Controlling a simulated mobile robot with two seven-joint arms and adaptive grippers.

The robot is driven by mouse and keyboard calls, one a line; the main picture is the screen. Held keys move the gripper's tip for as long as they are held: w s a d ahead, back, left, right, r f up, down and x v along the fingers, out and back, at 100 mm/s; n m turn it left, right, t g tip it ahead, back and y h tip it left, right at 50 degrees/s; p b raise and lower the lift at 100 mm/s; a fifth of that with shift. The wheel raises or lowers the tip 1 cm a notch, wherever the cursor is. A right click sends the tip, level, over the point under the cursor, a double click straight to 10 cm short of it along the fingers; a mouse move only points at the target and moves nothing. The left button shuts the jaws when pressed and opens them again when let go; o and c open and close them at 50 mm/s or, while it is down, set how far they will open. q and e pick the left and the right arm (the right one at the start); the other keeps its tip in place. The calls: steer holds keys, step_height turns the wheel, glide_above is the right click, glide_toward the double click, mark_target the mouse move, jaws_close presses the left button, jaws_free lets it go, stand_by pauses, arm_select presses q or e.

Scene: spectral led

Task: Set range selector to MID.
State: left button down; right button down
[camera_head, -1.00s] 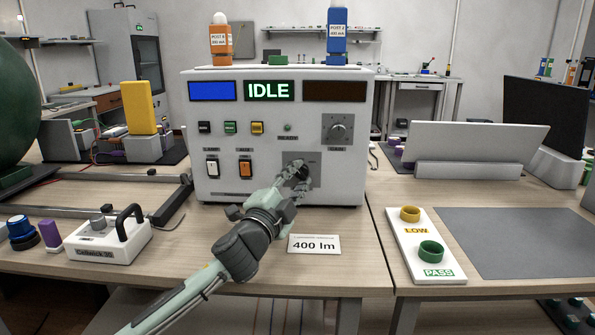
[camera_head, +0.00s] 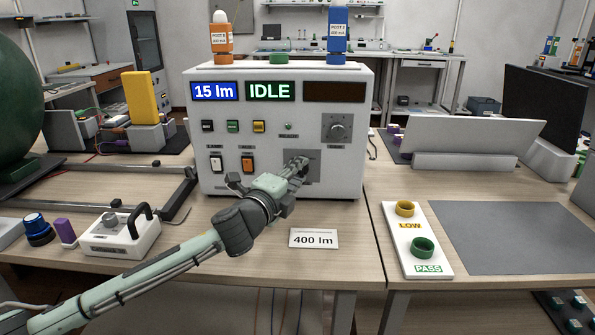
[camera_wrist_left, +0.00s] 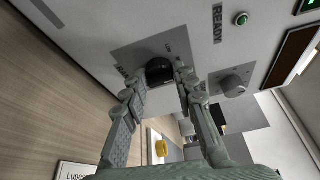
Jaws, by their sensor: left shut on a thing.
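The black range selector knob (camera_wrist_left: 159,71) sits on a grey plate (camera_head: 314,174) at the lower right of the white instrument's front (camera_head: 280,140). My left gripper (camera_head: 302,163) reaches it from the front left and hides the knob in the head view. In the left wrist view, my left gripper's (camera_wrist_left: 163,77) two fingers are on either side of the knob, shut on it. The blue display (camera_head: 214,91) reads "15 lm" and the green one (camera_head: 270,90) reads "IDLE". My right gripper is not in view.
Another knob (camera_head: 338,131) is on a plate above the selector. White (camera_head: 217,164) and orange (camera_head: 247,164) rocker switches are to its left. A "400 lm" card (camera_head: 313,238) stands in front.

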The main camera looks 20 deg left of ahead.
arm_select(q)
steer(key=shift+m, duration=0.3)
stand_by(0.4)
steer(key=c, duration=1.2)
jaws_free()
steer(key=shift+s, duration=0.1)
steer(key=s, duration=0.4)
steer(key=s+a, duration=0.1)
steer(key=s, duration=0.2)
steer(key=s+r, duration=0.1)
steer(key=s, duration=0.3)
steer(key=shift+s+a, duration=0.35)
steer(key=shift+a, duration=0.05)
